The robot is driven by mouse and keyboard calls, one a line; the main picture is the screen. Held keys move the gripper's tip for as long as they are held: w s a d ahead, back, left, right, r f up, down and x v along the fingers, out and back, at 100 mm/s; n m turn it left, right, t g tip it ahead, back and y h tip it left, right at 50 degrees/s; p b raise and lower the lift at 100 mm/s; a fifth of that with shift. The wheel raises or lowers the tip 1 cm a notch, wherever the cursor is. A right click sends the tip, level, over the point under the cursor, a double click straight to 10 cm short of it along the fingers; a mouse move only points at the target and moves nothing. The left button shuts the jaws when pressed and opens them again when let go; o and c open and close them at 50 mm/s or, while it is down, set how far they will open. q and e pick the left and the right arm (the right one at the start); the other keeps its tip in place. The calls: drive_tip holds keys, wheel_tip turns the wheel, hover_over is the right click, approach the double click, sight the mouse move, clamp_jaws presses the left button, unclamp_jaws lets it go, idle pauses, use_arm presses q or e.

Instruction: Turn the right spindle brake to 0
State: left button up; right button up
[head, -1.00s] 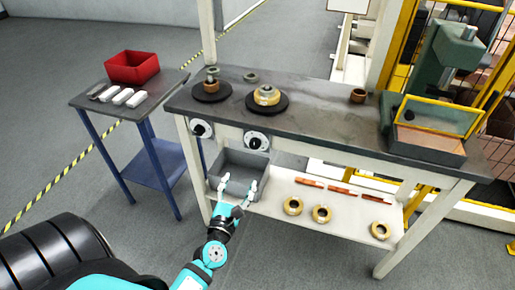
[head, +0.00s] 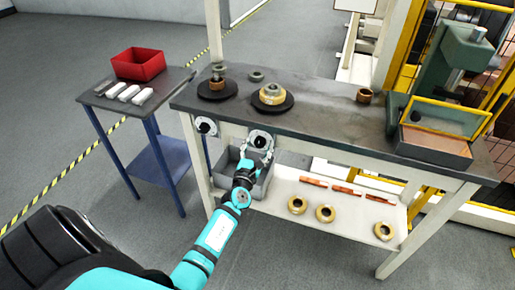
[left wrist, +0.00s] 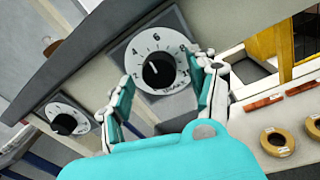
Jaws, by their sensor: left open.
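The right spindle brake is a round white dial (left wrist: 158,62) with a black knob and printed numbers, in the left wrist view. In the head view this dial (head: 260,139) sits on the bench's front edge. The knob's white mark points up and to the left, around the 2 to 4 side. My left gripper (left wrist: 166,88) is open, its fingers either side of the dial's lower part; I cannot tell whether they touch it. It also shows in the head view (head: 256,155) just below the dial. My right gripper is not in view.
A second, left dial (left wrist: 68,117) is beside it on the same panel. A grey bin (head: 228,165) is below, and a shelf (head: 345,208) holds copper strips and rolls. Two dark turntables stand on the bench top (head: 320,115). A side table (head: 105,100) carries a red bin (head: 138,65).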

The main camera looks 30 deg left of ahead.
use_arm(q)
drive_tip(key=c, duration=1.1)
drive_tip(key=shift+c, duration=0.2)
